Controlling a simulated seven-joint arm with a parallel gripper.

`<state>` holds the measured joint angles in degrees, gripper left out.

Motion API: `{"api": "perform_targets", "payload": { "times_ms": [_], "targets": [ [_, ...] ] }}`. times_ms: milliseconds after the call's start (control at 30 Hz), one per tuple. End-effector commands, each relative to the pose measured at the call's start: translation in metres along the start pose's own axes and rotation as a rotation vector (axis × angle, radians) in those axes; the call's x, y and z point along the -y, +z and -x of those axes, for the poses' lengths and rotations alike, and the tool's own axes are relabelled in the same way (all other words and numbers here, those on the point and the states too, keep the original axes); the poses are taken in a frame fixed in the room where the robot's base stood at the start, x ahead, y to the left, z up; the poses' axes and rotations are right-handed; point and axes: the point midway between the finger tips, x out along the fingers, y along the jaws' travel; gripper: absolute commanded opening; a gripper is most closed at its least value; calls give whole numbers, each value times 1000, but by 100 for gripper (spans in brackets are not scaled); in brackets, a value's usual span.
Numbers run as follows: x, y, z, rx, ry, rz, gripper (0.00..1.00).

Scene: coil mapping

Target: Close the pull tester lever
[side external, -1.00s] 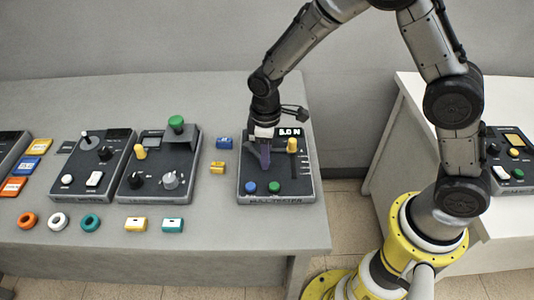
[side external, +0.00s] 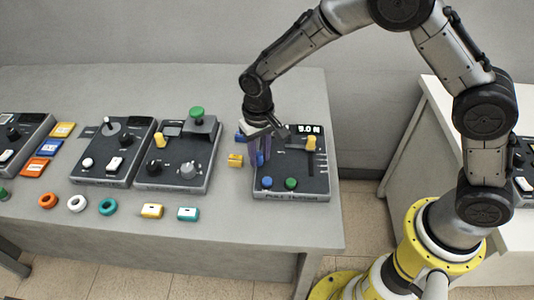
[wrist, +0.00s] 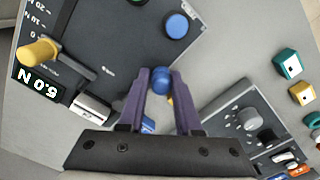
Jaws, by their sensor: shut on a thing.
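The pull tester (side external: 302,181) is a dark panel box at the table's right end. It has a display reading 5.0 N, a yellow knob (side external: 310,144), a blue button (side external: 267,182) and a green button (side external: 291,183). My gripper (side external: 261,163) is at its left edge, fingers pointing down. In the wrist view, the purple fingers (wrist: 161,80) are shut on a blue knob (wrist: 161,83), which appears to be the lever's. The lever's arm is mostly hidden behind my gripper. A silver block (wrist: 91,108) shows beside the fingers.
A yellow block (side external: 235,160) and a partly hidden blue block (side external: 240,137) lie close to the tester's left. Two more panel boxes (side external: 178,160) (side external: 112,155) stand further left. Rings and small blocks line the front.

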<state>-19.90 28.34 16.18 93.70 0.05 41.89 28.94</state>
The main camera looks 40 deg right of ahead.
Motion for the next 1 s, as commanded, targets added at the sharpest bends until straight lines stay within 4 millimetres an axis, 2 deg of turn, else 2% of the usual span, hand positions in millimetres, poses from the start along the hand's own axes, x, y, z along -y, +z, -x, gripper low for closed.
{"api": "perform_targets", "payload": {
  "times_ms": [400,900,933,1000],
  "targets": [
    [10,-13,1,-11,-7,-154,0],
    [10,-15,2,-13,-6,-169,0],
    [10,-15,2,-13,-6,-169,36],
    [10,-15,2,-13,-6,-169,49]
  ]
}}
